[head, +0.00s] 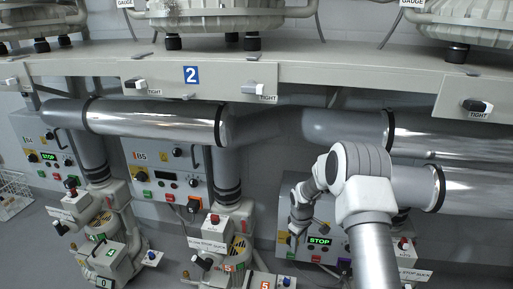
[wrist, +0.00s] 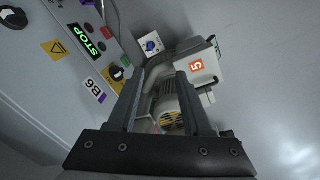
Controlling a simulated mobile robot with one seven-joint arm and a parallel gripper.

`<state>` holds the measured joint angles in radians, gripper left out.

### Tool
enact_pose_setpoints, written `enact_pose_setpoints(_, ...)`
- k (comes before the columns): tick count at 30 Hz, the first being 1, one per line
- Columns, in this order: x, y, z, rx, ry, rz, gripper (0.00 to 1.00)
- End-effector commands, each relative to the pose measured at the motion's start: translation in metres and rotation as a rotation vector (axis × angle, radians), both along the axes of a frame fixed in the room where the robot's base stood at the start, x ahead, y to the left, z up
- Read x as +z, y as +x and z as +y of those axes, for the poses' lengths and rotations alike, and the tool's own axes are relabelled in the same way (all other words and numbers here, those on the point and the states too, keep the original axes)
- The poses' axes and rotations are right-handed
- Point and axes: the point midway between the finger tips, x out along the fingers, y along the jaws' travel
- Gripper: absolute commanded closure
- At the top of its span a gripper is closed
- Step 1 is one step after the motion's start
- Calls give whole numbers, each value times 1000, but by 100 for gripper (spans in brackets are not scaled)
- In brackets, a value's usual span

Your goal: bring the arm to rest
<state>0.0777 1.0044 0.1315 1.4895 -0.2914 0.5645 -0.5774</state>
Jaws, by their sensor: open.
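My gripper (wrist: 163,72) shows in the wrist view with its two dark fingers apart and nothing held between them. Beyond the fingers is a floor machine with an orange 5 label (wrist: 196,67) and a yellow-striped part, seen through the gap; no contact shows. In the head view my arm reaches forward at the right of centre, its lower end in front of a control panel with a green STOP display (head: 319,241). The finger opening is too small to make out there.
The wrist view shows a panel marked B6 (wrist: 95,90) at left and a blue knob (wrist: 151,44). In the head view, large metal pipes (head: 155,122) run under a shelf (head: 190,75) marked 2. Panel B5 (head: 165,170) and valve machines stand left of my arm. Grey floor is open at lower left.

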Motion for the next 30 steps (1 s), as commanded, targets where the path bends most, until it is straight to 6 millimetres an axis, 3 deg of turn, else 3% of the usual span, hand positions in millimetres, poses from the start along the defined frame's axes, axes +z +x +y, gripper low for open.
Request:
enact_pose_setpoints(1, 26, 0, -1, -19, -4, -17, 50)
enact_pose_setpoints(3, 56, -4, -1, -49, -5, -35, 50)
enact_pose_setpoints(8, 122, -19, -3, -121, -6, -76, 50)
enact_pose_setpoints(15, 210, -56, -4, -235, 5, -137, 50)
enact_pose_setpoints(21, 271, -100, -5, -331, 25, -188, 50)
enact_pose_setpoints(30, 336, -178, -5, -475, 77, -262, 50)
